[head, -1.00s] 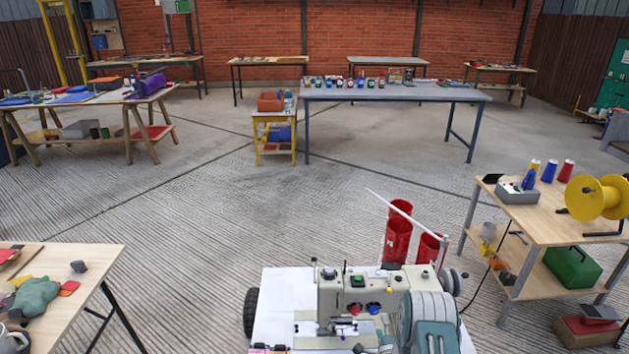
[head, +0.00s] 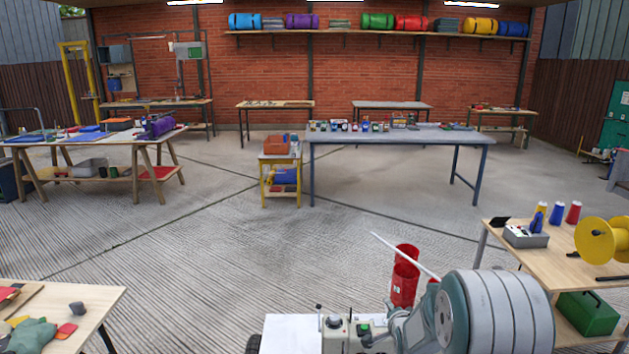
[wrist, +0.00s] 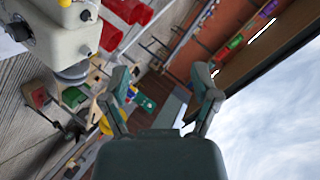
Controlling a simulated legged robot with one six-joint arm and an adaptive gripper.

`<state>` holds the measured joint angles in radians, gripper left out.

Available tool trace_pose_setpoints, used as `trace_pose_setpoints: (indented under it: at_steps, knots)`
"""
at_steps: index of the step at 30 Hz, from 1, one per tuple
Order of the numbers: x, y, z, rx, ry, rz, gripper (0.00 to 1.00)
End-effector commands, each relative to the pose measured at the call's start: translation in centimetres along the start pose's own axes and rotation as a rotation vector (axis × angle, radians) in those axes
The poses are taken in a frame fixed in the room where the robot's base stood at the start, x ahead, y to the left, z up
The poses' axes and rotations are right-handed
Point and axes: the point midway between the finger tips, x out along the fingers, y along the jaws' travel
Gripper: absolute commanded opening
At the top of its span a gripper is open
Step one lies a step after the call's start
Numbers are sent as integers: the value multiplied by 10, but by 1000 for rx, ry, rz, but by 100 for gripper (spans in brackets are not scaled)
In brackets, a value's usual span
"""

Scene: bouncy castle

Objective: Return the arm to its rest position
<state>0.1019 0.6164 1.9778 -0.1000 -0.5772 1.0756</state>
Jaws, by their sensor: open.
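My gripper (wrist: 163,88) shows in the wrist view with its two grey-green fingers spread apart and nothing between them. The wrist picture is tilted, with floor and furniture at left and open sky at right. In the head view, a grey ringed part of my arm (head: 497,312) rises at the lower right. The gripper's fingers cannot be made out there.
A cream machine (head: 345,335) stands close in front, partly behind my arm; it also shows in the wrist view (wrist: 60,35). Red tubes (head: 404,277) stand behind it. A right-hand bench (head: 510,250) holds a yellow reel (head: 600,240). The middle floor is clear.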

Motion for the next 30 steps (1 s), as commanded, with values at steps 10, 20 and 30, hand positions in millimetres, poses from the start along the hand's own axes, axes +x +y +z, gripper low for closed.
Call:
trace_pose_setpoints:
  at_steps: [10, 20, 30]
  knots:
    - [-79, -47, -18, -212, -64, 100, 79]
    - [-163, -69, -22, -408, -154, 186, 79]
    - [-257, -72, -15, -606, -271, 249, 79]
